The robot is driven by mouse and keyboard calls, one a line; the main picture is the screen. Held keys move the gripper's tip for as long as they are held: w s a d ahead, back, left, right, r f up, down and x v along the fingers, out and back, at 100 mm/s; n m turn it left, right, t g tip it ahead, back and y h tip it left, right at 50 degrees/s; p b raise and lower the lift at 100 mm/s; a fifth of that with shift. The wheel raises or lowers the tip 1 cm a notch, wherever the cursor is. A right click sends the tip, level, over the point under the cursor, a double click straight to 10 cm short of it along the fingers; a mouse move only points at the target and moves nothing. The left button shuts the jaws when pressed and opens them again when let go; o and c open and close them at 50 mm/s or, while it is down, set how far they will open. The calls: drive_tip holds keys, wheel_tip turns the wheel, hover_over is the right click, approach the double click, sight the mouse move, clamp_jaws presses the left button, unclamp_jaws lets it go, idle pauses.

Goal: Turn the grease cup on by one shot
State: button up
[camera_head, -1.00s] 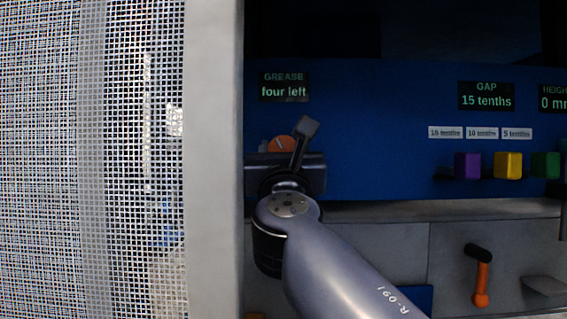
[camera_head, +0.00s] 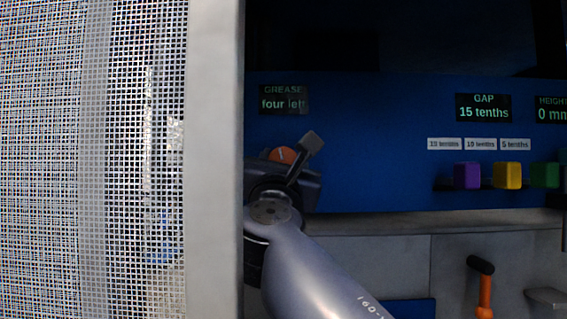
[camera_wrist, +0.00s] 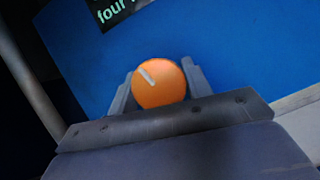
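The grease cup has an orange round knob (camera_wrist: 161,84) with a white mark, set low on the blue panel. It also shows in the head view (camera_head: 281,155), partly hidden by my wrist. In the wrist view my gripper (camera_wrist: 160,82) has one finger on each side of the knob, both close against it, and appears shut on it. The gripper is tilted relative to the panel. The white mark points to the upper left in the wrist view. The grease display (camera_head: 284,99) above reads "four left".
A mesh guard with a grey post (camera_head: 214,160) stands close at left. To the right are purple (camera_head: 467,175), yellow (camera_head: 507,175) and green (camera_head: 545,175) blocks under labels, a gap display (camera_head: 484,107) reading "15 tenths", and an orange lever with a black grip (camera_head: 485,290).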

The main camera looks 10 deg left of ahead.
drive_tip(key=o, duration=0.4)
drive_tip(key=shift+o, duration=0.2)
drive_tip(key=shift+r, duration=0.1)
wheel_tip(320, 180, up, 10)
drive_tip(key=p, duration=0.5)
